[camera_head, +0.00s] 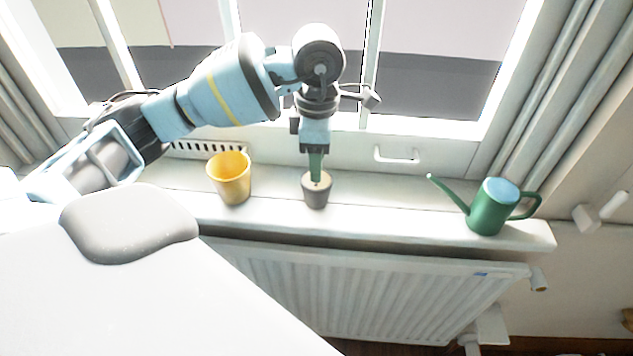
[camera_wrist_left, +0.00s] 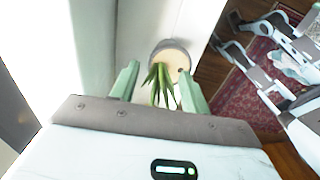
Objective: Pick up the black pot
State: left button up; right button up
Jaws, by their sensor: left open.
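The dark pot (camera_head: 317,194) stands upright on the white windowsill (camera_head: 275,218) in the head view. In the left wrist view the pot (camera_wrist_left: 170,44) shows a dark rim, pale soil and a spiky green plant (camera_wrist_left: 160,84). My left gripper (camera_head: 316,178) points down right above the pot and hides most of the plant in the head view. In the wrist view my left gripper (camera_wrist_left: 160,78) is open, with a green finger on each side of the plant and the pot beyond the tips. I see no finger contact with the pot. My right gripper is not in view.
A yellow pot (camera_head: 230,180) stands left of the dark pot on the sill. A green watering can (camera_head: 490,208) stands to the right, its spout toward the pot. The window is behind, a white radiator (camera_head: 370,290) below. A red patterned rug (camera_wrist_left: 245,95) lies on the floor.

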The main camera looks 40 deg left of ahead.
pick_arm(q)
jog(key=shift+c, duration=0.5)
grip_shut()
jog(key=shift+r, duration=0.45)
jog(key=r, duration=0.2)
jog(key=shift+s+d+r, duration=0.15)
jog(key=shift+s+r, duration=0.15)
jog(key=shift+s, duration=0.05)
jog(key=s+d, duration=0.2)
jog(key=s, duration=0.5)
jog(key=s+d+r, duration=0.1)
jog(key=s+d, duration=0.1)
jog(key=s, duration=0.5)
jog(key=shift+s+d+r, duration=0.2)
jog(key=shift+s+d, duration=0.05)
jog(key=shift+d, duration=0.15)
